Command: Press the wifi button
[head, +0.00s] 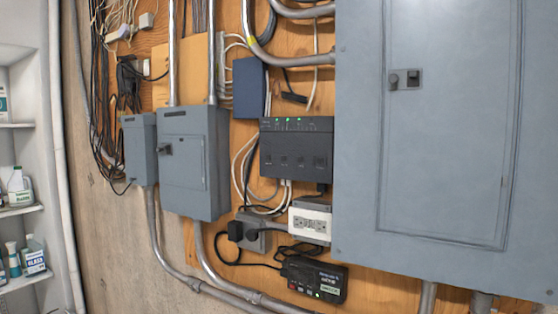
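A dark box with green lights (297,150), which looks like a router or modem, is mounted on the plywood wall in the middle of the head view. A row of small dark buttons or sockets runs along its lower front, and their labels are too small to read. A smaller black device (313,280) hangs tilted below it, with small buttons, labels and a green light at its lower edge. I cannot tell which control is the wifi button. Neither of my grippers is in view.
A large grey electrical panel (440,130) fills the right side. Smaller grey boxes (194,160) with conduits stand left of the router. A white outlet box (310,221) with plugs and loose cables sits just below it. Shelves with bottles (22,208) are at far left.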

